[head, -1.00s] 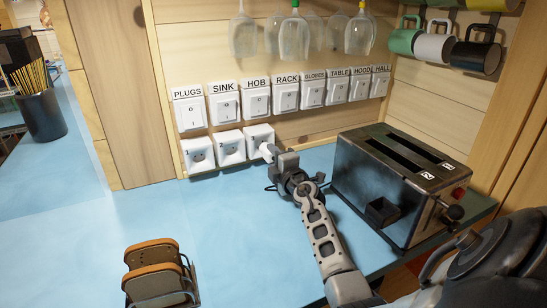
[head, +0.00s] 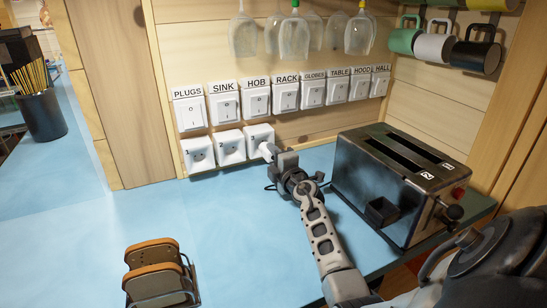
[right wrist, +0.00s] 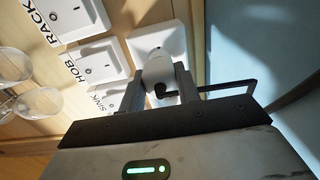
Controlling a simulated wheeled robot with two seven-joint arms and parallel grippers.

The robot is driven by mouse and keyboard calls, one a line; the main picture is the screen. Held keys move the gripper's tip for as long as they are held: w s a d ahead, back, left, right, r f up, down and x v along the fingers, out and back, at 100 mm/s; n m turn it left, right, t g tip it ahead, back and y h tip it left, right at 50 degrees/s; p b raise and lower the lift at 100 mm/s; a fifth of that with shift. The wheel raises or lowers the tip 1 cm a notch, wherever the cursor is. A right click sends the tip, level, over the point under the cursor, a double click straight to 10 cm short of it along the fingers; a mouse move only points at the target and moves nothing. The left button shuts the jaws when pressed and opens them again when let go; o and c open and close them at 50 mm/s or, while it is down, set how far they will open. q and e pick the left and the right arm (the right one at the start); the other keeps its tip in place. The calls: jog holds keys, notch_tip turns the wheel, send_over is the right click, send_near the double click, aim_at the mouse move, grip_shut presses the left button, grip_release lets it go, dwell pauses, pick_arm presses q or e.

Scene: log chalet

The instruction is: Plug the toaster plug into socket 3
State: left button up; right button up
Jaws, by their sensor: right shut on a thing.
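The toaster plug (head: 266,151) is white and held in my right gripper (head: 277,159), at the face of the right-hand socket, socket 3 (head: 259,136). In the right wrist view the plug (right wrist: 160,67) sits between the two fingers (right wrist: 160,88), lined up over the white socket plate (right wrist: 157,36). The plug body hides its pins and the socket holes, so I cannot tell how far in it is. The steel toaster (head: 392,185) stands on the counter to the right of my gripper. My left gripper is not in view.
Sockets 1 (head: 198,152) and 2 (head: 230,147) are to the left, below a row of labelled switches (head: 257,102). Glasses (head: 294,38) and mugs (head: 433,47) hang above. A toast rack (head: 155,270) stands in front. The blue counter (head: 85,240) is clear at left.

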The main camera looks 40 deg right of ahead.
aim_at(268, 151)
jog(key=shift+b+x, duration=0.4)
jog(key=shift+x, duration=1.2)
jog(key=o, duration=1.1)
jog(key=shift+s, duration=0.1)
